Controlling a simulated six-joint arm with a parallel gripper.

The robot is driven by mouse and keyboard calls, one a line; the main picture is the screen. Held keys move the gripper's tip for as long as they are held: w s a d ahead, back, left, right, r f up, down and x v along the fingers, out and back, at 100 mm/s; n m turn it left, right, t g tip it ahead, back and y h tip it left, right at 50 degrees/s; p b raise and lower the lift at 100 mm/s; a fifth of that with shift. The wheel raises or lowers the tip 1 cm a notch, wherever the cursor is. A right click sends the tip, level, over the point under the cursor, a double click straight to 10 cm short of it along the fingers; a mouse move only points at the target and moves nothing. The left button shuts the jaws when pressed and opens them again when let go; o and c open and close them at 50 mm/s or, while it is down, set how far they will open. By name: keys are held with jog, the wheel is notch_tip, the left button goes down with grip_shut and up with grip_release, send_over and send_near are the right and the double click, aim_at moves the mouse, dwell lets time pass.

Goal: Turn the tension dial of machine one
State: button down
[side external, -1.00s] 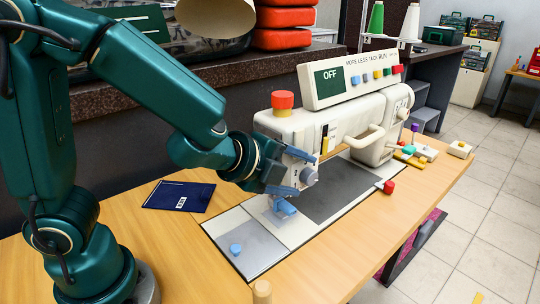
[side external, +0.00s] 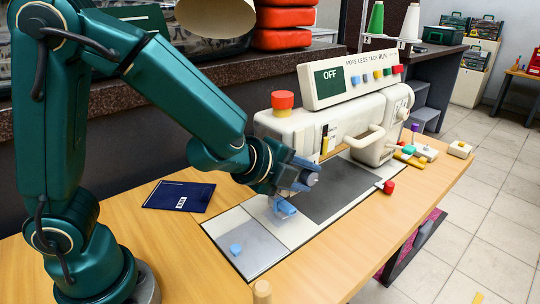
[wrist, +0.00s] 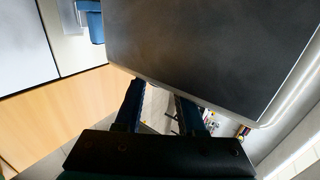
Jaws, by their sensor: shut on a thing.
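Machine one is the cream sewing machine (side external: 345,123) on the wooden table, with a red cap on top and a panel reading OFF. Its grey round tension dial (side external: 310,178) shows at the near left end of the head. My gripper (side external: 302,175) is at the dial, its blue-grey fingers shut on it, one above and one lower. The fingers partly cover the dial. In the wrist view the two dark fingers (wrist: 160,100) stand apart, and the dial cannot be made out between them.
A blue presser part (side external: 284,208) sits just below my gripper over the grey plate. A dark blue booklet (side external: 179,196) lies to the left. A red knob (side external: 389,187) stands at the right. The front wooden tabletop (side external: 345,250) is clear.

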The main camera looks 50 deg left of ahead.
aim_at(305, 183)
jog(key=shift+s+f+t, duration=0.1)
jog(key=shift+t, duration=0.3)
jog(key=shift+s+f+t, duration=0.1)
jog(key=shift+f+t, duration=0.15)
jog(key=shift+t, duration=0.65)
jog(key=shift+s+f+t, duration=0.1)
jog(key=shift+f+t, duration=0.15)
jog(key=shift+t, duration=0.65)
jog(key=shift+w+a+f+t, duration=0.1)
jog(key=shift+t, duration=1.7)
jog(key=c, duration=0.5)
grip_release()
jog(key=s, duration=0.3)
jog(key=shift+s+f, duration=0.2)
jog(key=shift+s, duration=0.8)
